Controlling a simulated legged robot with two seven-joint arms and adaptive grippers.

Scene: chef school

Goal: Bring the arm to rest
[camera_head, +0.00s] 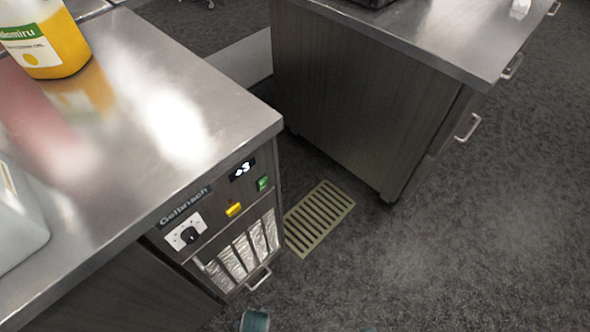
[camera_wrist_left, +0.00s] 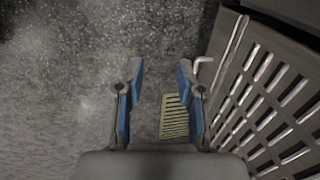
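My left gripper (camera_wrist_left: 160,70) shows in the left wrist view with its two blue-and-grey fingers spread apart. Nothing is between the fingers, and it points down towards the dark speckled floor. Its fingers cannot be made out in the head view. My right gripper is not seen in either view.
A steel counter (camera_head: 215,105) with a control panel (camera_head: 190,237) stands at left, bearing a yellow bottle (camera_head: 45,40) and a white container (camera_head: 18,220). Another counter (camera_head: 370,110) stands at back. A yellow floor grate (camera_head: 318,217) lies between. A slotted panel (camera_wrist_left: 270,100) is close right of my left gripper.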

